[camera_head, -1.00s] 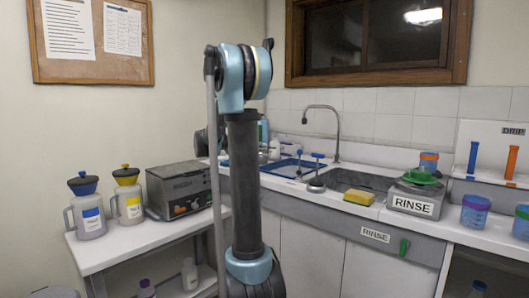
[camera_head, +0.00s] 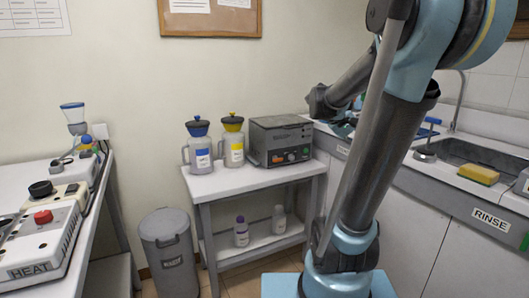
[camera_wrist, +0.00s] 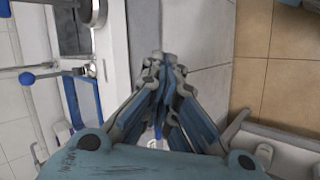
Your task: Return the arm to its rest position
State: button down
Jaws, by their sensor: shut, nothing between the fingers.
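My arm (camera_head: 365,170) stands at the right of the head view, its upper part reaching up out of the frame. A grey and blue part of it near the wrist shows behind the forearm, over the counter's left end; the fingertips are hidden there. In the wrist view my gripper (camera_wrist: 165,68) has its fingers together and empty. Below it lie the white counter edge and the cabinet front, with the tan floor to the right.
A small table (camera_head: 265,178) holds two jugs (camera_head: 202,150) and a grey machine (camera_head: 282,142). A grey bin (camera_head: 168,242) stands left of it. A bench with a HEAT device (camera_head: 40,245) is far left. The sink counter (camera_head: 440,170) with a yellow sponge (camera_head: 478,174) is right.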

jog(key=s+a+f+t+y, duration=0.2)
jog(key=s+a+f+y, duration=0.7)
jog(key=s+a+f, duration=0.7)
jog(key=shift+s+a+f+m, duration=0.2)
jog(key=shift+a+f+m, duration=0.1)
jog(key=shift+f, duration=0.6)
jog(key=shift+w+f, duration=0.2)
jog(key=shift+w, duration=0.25)
